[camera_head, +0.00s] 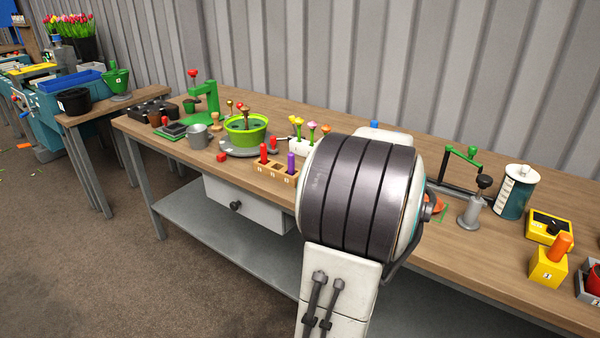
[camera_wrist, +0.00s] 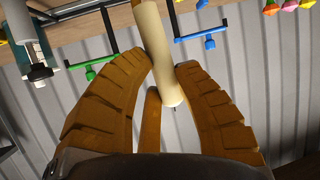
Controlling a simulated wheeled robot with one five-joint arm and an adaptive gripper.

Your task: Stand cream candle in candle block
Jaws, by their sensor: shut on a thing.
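A cream candle (camera_wrist: 158,40) is held between the brown fingers of my gripper (camera_wrist: 162,66) in the wrist view. The fingers are shut on it near one end, and the rest runs out past the top edge of the picture. In the head view my own arm hides the gripper and candle. A tan wooden block (camera_head: 276,172) with number labels stands at the table's front edge; it looks like the candle block. A red candle-like piece (camera_head: 264,153) and a purple one (camera_head: 291,162) stand in it, with a gap between them. The block cannot be made out in the wrist view.
A yellow block (camera_head: 548,270) with an orange peg stands far right. My arm covers the middle of the table.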

